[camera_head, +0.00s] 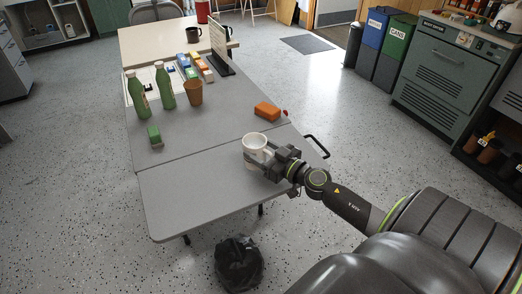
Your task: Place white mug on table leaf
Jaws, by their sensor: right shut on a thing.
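The white mug (254,145) is at the right part of the grey table leaf (190,205), the near section of the table. My right gripper (268,158) comes in from the right and is shut on the mug, at its near right side. The mug looks upright, with its opening up. I cannot tell whether its base touches the leaf, as the gripper hides part of it. My left gripper is not in view.
A black bag (238,262) lies on the floor. The leaf's left and middle are clear.

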